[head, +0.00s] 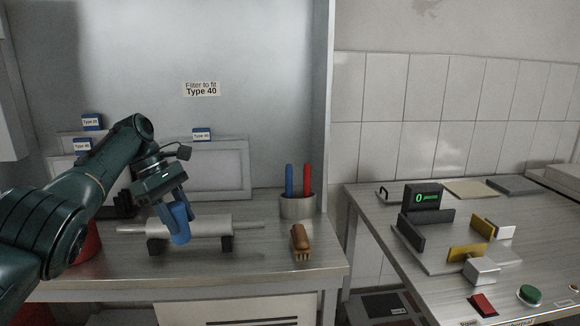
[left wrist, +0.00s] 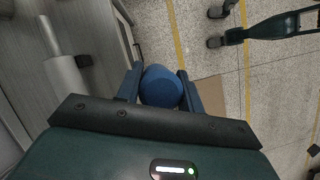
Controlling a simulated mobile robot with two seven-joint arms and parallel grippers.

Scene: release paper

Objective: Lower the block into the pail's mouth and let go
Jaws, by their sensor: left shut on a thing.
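My left gripper (head: 178,211) is shut on a blue, rounded block (head: 180,232) that hangs below its fingers. In the left wrist view the block (left wrist: 160,86) sits between the two blue fingers. The block is above the bench, in front of a grey roller. A red pail (head: 88,244) stands at the bench's left, mostly hidden behind my left arm; its mouth is not clearly seen. The block is to the right of the pail and apart from it. My right gripper is not in view.
The grey roller (head: 190,226) lies on dark supports close to the block. A wooden-handled brush (head: 300,240) and a metal cup (head: 297,207) with blue and red sticks stand to the right. The bench's front edge (head: 240,283) is near.

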